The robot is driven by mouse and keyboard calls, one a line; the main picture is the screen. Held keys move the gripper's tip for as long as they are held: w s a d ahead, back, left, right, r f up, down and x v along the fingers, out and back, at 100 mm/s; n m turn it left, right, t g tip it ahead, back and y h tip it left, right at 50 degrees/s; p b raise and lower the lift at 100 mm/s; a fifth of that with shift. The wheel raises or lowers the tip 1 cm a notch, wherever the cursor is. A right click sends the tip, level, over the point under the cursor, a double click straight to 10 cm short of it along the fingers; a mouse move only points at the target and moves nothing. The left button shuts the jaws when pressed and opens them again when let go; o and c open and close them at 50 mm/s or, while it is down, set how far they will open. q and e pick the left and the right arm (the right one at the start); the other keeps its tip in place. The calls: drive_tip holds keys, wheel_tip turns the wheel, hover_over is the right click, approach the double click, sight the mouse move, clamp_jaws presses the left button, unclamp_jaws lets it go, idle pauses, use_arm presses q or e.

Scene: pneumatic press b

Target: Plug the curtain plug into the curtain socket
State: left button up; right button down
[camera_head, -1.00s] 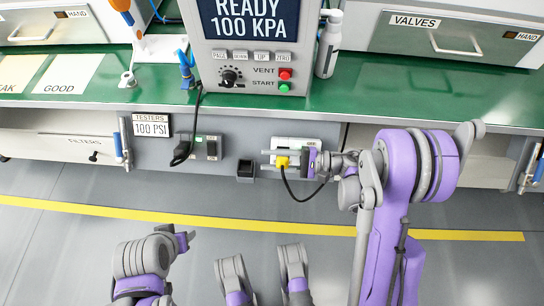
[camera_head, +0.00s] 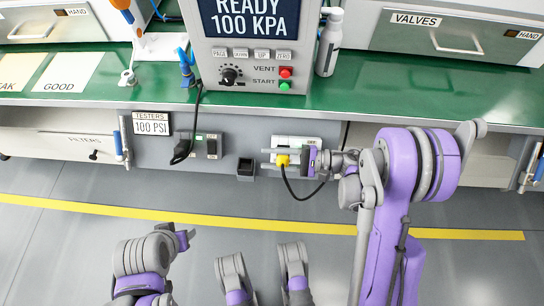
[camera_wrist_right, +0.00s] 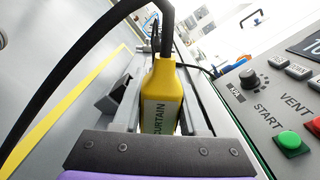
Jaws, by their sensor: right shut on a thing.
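The yellow curtain plug (camera_head: 282,160) has a black cable hanging from it. In the right wrist view the plug (camera_wrist_right: 162,98) shows its CURTAIN label. My right gripper (camera_head: 276,158) is shut on the plug, its fingers on either side. A white socket plate (camera_head: 297,141) is on the grey panel under the bench, directly behind the plug and gripper. The plug's front end is hidden, so I cannot tell whether it is inside the socket. My left gripper (camera_head: 186,239) is low at the left, away from the plug, and its jaws are unclear.
Another outlet (camera_head: 207,146) with a black plug and cord is to the left on the panel. A small black box (camera_head: 245,168) sits between the two outlets. The green bench edge (camera_head: 150,106) overhangs above. The floor in front is open, crossed by a yellow line (camera_head: 180,216).

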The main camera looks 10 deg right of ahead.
drive_tip(key=shift+w+d+f+b, duration=0.2)
drive_tip(key=shift+w+f+b, duration=0.4)
drive_tip(key=shift+w+f, duration=0.15)
idle(0.8)
drive_tip(key=shift+c, duration=1.8)
unclamp_jaws()
drive_tip(key=p+v, duration=0.2)
drive_tip(key=v, duration=0.8)
drive_tip(key=shift+d, duration=0.4)
drive_tip(key=shift+s+r, duration=0.1)
